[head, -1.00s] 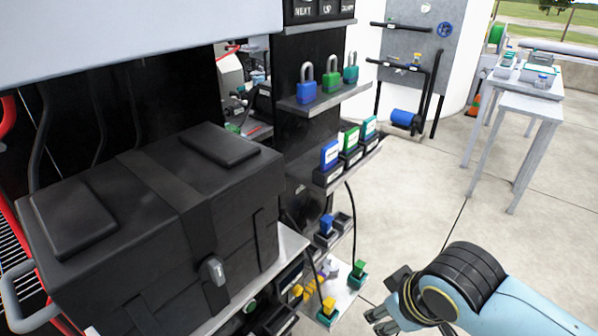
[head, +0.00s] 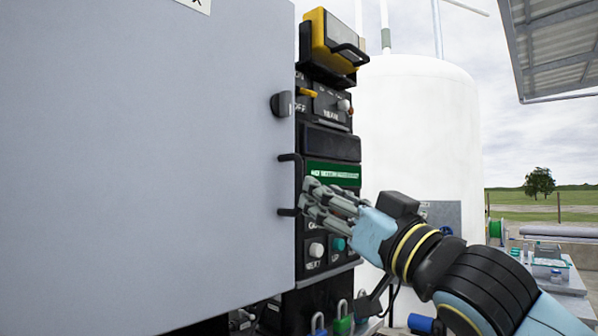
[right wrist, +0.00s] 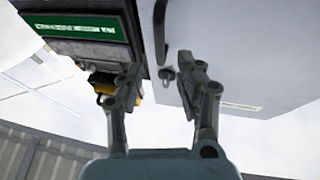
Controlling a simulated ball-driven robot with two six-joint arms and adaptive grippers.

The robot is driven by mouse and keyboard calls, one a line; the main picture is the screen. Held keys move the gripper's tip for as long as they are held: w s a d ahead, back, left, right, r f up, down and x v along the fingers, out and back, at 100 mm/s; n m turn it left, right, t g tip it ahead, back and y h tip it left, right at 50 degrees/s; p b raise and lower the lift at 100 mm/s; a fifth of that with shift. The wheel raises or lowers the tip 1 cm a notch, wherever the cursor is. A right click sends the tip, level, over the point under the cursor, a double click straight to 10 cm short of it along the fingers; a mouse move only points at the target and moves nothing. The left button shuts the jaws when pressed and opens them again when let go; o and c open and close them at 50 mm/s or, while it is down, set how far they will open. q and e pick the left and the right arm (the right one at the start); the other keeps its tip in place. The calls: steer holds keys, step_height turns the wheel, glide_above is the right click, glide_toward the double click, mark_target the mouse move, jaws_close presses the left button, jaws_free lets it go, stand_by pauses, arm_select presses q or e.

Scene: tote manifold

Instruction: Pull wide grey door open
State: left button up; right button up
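The wide grey door (head: 150,170) fills the left of the head view and looks shut, though its far edges are out of frame. Its black bar handle (head: 288,157) stands out at the right edge, and a dark round knob (head: 281,104) sits above. My right gripper (head: 310,197) is close to the handle, its fingers partly overlapping the bar's area. In the right wrist view the fingers are spread apart, with the handle (right wrist: 159,32) beyond and between them; contact cannot be told. The knob (right wrist: 166,73) shows between the fingers too. My left gripper is out of view.
A black control panel (head: 330,140) with buttons, a green display (head: 332,174) and a yellow-black device (head: 333,45) stands right beside the handle. Padlocks (head: 343,325) sit below. A white tank (head: 420,130) stands behind on the right.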

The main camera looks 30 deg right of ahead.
mark_target(301, 181)
steer(key=p+x, duration=0.2)
steer(key=x, duration=0.5)
steer(key=shift+w, duration=0.25)
steer(key=shift+c, duration=0.2)
steer(key=shift+a, duration=0.1)
jaws_close()
